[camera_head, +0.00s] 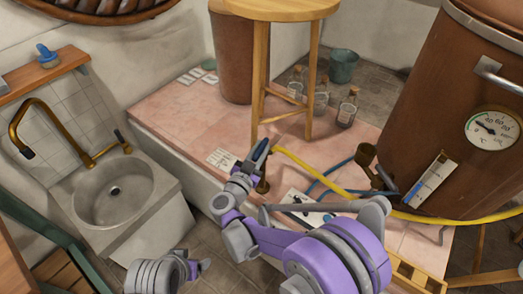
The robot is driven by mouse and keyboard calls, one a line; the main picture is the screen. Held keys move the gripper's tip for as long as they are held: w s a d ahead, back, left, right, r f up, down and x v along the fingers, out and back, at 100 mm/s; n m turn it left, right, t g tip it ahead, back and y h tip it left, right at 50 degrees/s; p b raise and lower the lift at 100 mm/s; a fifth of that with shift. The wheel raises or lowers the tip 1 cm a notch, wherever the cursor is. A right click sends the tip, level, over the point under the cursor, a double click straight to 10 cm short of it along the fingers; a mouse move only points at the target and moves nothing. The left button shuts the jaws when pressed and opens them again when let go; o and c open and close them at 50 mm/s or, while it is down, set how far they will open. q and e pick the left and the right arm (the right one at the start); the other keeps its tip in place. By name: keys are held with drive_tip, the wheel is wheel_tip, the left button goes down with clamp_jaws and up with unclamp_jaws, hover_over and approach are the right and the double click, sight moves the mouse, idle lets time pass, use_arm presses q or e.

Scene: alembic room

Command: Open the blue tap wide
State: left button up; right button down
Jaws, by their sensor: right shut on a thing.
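A brass tap body (263,184) stands near the front edge of the pink tiled platform. A blue lever (261,150) sticks up above it. My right gripper (251,165) is at this lever, shut on it; the fingers partly hide the lever and the tap. How far the tap is open cannot be told. My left gripper (199,268) is low in the picture, over the floor and away from the tap. Its fingers are too small and turned to tell their opening.
A yellow hose (310,173) and a blue hose (330,176) run across the pink platform (180,112) beside the tap. A wooden stool (262,75) stands behind it. A large copper vessel (430,120) is at right, a stone sink (88,205) with a brass faucet at left.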

use_arm(q)
drive_tip(key=shift+f, duration=0.15)
use_arm(e)
drive_tip(key=shift+m+g+h, duration=0.3)
drive_tip(key=shift+m+h, duration=0.2)
drive_tip(key=shift+h, duration=0.2)
drive_tip(key=c, duration=0.8)
unclamp_jaws()
drive_tip(key=shift+o, duration=0.2)
